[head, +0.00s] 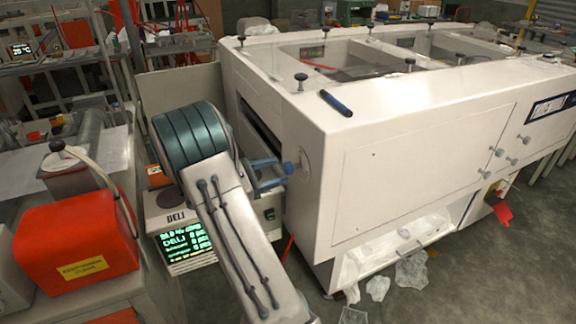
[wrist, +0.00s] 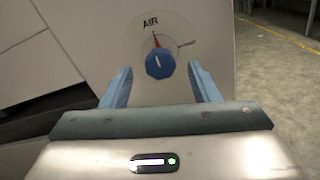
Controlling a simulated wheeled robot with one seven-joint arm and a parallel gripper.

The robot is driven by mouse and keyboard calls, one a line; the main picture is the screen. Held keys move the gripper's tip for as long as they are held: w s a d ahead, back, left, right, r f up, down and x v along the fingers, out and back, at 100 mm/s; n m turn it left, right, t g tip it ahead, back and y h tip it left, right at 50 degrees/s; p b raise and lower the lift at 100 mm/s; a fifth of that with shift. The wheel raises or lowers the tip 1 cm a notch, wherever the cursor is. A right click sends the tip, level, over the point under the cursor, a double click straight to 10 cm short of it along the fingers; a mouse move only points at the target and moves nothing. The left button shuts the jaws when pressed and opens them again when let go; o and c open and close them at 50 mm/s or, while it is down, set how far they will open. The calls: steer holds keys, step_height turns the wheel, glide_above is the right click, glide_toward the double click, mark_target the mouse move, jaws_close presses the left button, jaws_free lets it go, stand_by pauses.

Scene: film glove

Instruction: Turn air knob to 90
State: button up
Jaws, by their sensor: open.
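The air knob (wrist: 160,64) is a round blue knob on the white machine's end panel, under the printed word AIR. Its white mark points almost straight up, and a thin red line on the dial (wrist: 155,40) stands just above it. A thin dark line lies at the dial's right. In the head view the knob (head: 289,168) shows small at the machine's near left corner. My gripper (wrist: 161,70) is open, with one blue finger on each side of the knob and gaps visible on both sides. In the head view its fingers (head: 278,172) reach close to the knob. I cannot tell their depth exactly.
A red box (head: 75,245) is at left. Crumpled clear film (head: 411,270) lies on the floor.

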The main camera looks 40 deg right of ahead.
mark_target(285, 169)
steer(key=shift+x, duration=2.3)
steer(key=c, duration=1)
steer(key=shift+o, duration=0.2)
